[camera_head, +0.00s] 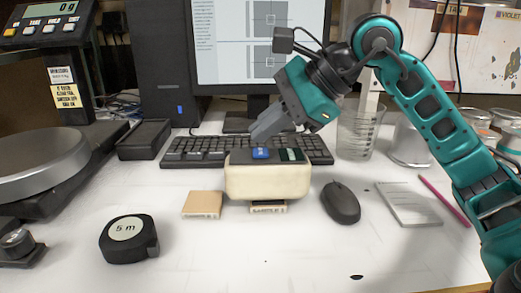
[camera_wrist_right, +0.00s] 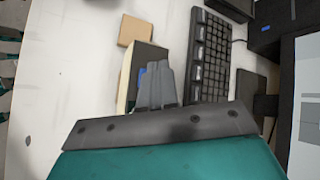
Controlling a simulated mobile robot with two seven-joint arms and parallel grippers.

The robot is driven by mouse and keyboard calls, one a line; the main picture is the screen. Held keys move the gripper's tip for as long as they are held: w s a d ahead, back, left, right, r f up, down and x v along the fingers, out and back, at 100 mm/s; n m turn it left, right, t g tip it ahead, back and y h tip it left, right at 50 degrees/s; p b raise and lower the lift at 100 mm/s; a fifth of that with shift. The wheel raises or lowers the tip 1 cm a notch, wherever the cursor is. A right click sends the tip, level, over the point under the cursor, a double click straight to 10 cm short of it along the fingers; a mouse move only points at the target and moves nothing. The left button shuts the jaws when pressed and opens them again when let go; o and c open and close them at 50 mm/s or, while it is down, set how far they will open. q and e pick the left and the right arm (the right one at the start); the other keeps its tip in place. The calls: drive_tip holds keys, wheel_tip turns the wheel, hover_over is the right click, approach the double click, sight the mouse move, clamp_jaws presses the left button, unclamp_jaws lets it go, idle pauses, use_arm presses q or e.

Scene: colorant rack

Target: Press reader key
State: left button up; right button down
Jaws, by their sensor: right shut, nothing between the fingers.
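The reader (camera_head: 268,182) is a cream box with a dark top, standing on the table in front of the keyboard. I cannot tell whether the tips touch the key. My left gripper is out of view.
A black keyboard (camera_head: 190,151) lies behind the reader, and a monitor (camera_head: 256,50) stands behind that. A tan block (camera_head: 202,204), a mouse (camera_head: 340,202), a tape measure (camera_head: 129,240) and a glass beaker (camera_head: 357,132) stand around it. The table front is mostly clear.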

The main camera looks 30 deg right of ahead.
sight(266, 152)
drive_tip(key=shift+f, duration=0.1)
idle(0.3)
drive_tip(key=shift+f+b, duration=0.4)
drive_tip(key=shift+b, duration=0.1)
drive_tip(key=shift+f+b, duration=0.3)
drive_tip(key=shift+f, duration=0.05)
idle(0.4)
drive_tip(key=shift+r, duration=0.15)
drive_tip(key=shift+r+p, duration=0.7)
drive_tip(key=shift+p, duration=0.05)
wheel_tip(266, 152, up, 5)
drive_tip(key=p, duration=0.4)
drive_tip(key=shift+r+p, duration=0.1)
drive_tip(key=shift+p, duration=0.2)
